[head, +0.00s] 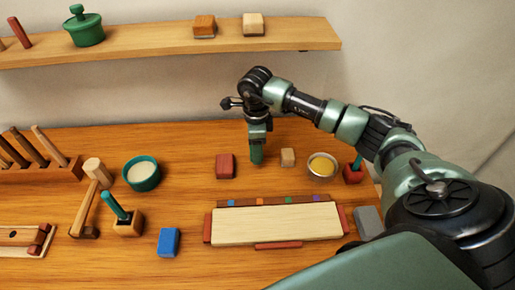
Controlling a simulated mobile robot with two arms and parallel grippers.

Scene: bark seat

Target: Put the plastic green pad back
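My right gripper (258,142) reaches in from the right and points down over the back middle of the bench. A small green block, apparently the green pad (257,156), sits between its fingertips, and the gripper looks shut on it. The pad is between a red block (225,166) on its left and a beige block (288,157) on its right, apart from both. Whether the pad touches the bench is unclear. My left gripper is not in view.
A pale board (275,226) with coloured marks along its back strip lies in front. A blue block (168,242), a grey block (368,222), a green bowl (142,185) and a yellow-filled bowl (322,174) stand around. A shelf (150,42) hangs above the bench (190,200).

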